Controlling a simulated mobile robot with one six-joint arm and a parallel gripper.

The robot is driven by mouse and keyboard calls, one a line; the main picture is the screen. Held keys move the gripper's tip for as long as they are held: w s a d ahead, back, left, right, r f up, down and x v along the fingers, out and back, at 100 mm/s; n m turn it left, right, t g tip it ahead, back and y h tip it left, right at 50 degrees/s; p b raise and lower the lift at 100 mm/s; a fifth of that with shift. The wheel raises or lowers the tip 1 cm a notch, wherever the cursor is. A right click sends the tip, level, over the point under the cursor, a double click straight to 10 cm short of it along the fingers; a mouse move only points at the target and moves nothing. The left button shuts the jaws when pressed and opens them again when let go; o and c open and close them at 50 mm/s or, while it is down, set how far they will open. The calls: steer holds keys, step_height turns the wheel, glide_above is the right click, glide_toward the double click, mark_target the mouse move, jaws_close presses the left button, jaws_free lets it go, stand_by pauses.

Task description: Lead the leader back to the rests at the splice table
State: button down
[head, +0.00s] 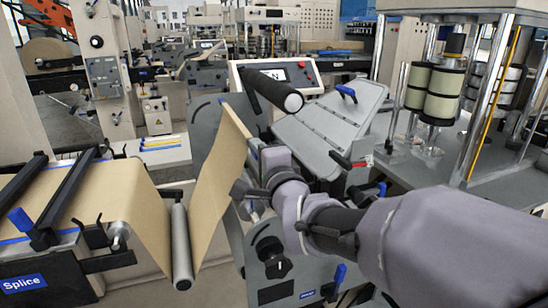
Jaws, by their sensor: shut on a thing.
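The tan kraft leader (218,180) runs off the splice table (25,283), hangs down around a grey roller (181,250) and rises again to my gripper. My gripper (253,158) is beside the upper right edge of the leader, at the grey machine side plate; my wrist mostly hides its fingers. It appears shut on the leader. Black hook-shaped rests (93,232) stand at the splice table's right end, left of the hanging web and apart from my gripper. More kraft paper lies flat on the table under two dark bars (72,190).
A dark roller (272,90) juts out above my gripper. A tilted grey plate (330,128) with a blue handle and a control panel (278,75) stand behind. A press with shiny posts (488,95) is at the right. The low side plate (222,135) is close to my wrist.

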steer(key=s+a+b, duration=0.1)
steer(key=s+a, duration=0.3)
steer(key=a, duration=0.9)
steer(key=shift+s, duration=0.15)
steer(key=f, duration=0.2)
steer(key=a+f, duration=0.1)
steer(key=f, duration=0.2)
steer(key=shift+s+a, duration=0.1)
steer(key=shift+s, duration=0.1)
steer(key=shift+f, duration=0.15)
step_height(320, 180, down, 38)
stand_by(0.8)
